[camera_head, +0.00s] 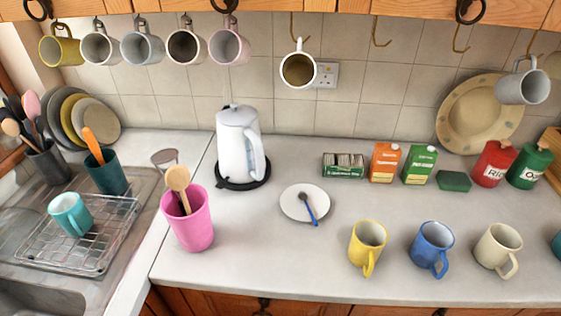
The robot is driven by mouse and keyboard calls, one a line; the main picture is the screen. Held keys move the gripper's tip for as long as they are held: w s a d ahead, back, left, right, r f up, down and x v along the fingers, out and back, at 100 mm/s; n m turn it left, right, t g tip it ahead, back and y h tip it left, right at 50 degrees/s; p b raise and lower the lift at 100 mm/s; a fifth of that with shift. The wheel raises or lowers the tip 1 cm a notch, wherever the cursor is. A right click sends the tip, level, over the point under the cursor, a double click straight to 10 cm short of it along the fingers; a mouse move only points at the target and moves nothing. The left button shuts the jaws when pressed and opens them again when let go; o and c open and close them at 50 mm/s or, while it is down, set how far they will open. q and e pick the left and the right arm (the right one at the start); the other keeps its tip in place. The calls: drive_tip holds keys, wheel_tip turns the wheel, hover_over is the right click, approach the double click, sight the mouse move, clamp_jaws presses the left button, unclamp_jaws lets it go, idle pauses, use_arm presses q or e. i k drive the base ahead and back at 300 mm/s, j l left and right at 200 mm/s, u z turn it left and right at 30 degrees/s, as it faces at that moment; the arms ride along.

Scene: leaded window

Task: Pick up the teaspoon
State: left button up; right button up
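A teaspoon (309,208) with a blue handle and a dark grey bowl lies on a small white saucer (291,214) in the middle of the counter. Its bowl points up and to the left, and its handle reaches toward the saucer's near right edge. Neither of my grippers is in the head view. Nothing covers the teaspoon.
A white kettle (236,145) stands behind and left of the saucer, and a pink utensil pot (190,224) stands left. A yellow mug (367,246), a blue mug (431,248) and a cream mug (497,249) line the front right. The counter directly before the saucer is clear.

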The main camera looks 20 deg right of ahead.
sight(303, 195)
drive_tip(key=j+z, duration=0.1)
drive_tip(key=z, duration=1.65)
drive_tip(key=l+u, duration=0.2)
drive_tip(key=l, duration=0.5)
drive_tip(key=k+l+u, duration=0.15)
drive_tip(key=l, duration=0.55)
drive_tip(key=l+u, duration=0.2)
drive_tip(key=l, duration=0.45)
drive_tip(key=k, duration=0.05)
